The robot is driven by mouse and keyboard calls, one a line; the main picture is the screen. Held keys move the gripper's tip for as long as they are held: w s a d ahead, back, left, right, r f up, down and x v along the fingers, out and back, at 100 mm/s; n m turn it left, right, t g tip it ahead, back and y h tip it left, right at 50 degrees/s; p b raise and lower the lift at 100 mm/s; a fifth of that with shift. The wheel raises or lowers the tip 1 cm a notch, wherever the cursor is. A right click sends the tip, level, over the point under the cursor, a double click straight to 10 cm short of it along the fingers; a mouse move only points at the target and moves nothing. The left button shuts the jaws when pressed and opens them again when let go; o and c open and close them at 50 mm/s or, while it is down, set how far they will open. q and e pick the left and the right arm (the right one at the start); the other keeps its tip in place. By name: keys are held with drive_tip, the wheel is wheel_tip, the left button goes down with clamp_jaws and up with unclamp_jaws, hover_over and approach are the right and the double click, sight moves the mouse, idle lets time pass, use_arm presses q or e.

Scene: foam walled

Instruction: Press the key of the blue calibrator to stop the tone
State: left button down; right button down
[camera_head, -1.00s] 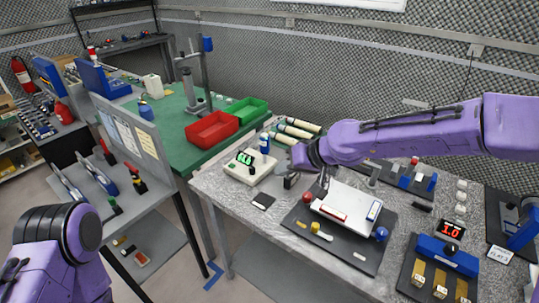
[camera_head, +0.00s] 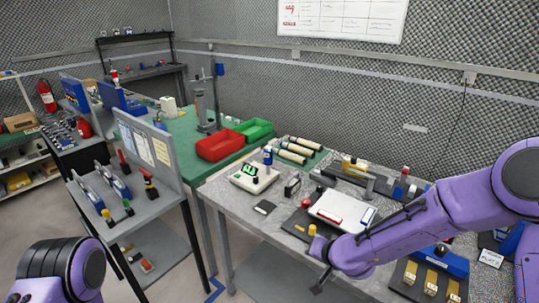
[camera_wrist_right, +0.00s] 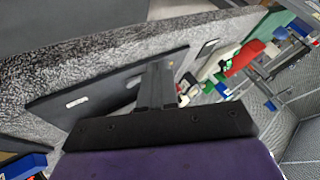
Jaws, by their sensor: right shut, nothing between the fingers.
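A small upright blue cylinder with a pale band (camera_head: 268,156), which looks like the blue calibrator, stands by a white meter with a green display (camera_head: 252,179) in the head view. Its key is too small to make out. My right gripper (camera_head: 322,281) is low at the front edge of the dark mat (camera_head: 292,227), well in front of and to the right of the cylinder. In the right wrist view its fingers (camera_wrist_right: 156,86) are together and empty, over the mat. My left arm shows at lower left; its gripper is out of view.
My right arm hides the mat's right part. A blue box (camera_head: 445,259) stands at right. Red (camera_head: 219,145) and green (camera_head: 257,130) bins stand behind.

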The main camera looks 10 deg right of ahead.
drive_tip(key=s+d+f+m+g+h+b, duration=0.1)
drive_tip(key=s+d+f+h+b, duration=0.15)
drive_tip(key=s+f, duration=0.55)
drive_tip(key=s+d+f+m+g+h+b, duration=0.1)
drive_tip(key=s+d+f, duration=0.4)
drive_tip(key=f, duration=0.4)
drive_tip(key=s+d+f+g+h+b, duration=0.1)
drive_tip(key=s+f, duration=0.4)
drive_tip(key=s, duration=0.5)
drive_tip(key=s+d+f+g+h+b, duration=0.1)
drive_tip(key=s+f, duration=0.3)
drive_tip(key=s, duration=0.5)
drive_tip(key=shift+s+d+f+n+g+b, duration=0.4)
drive_tip(key=shift+d+g+b, duration=0.1)
drive_tip(key=shift+d+b, duration=0.4)
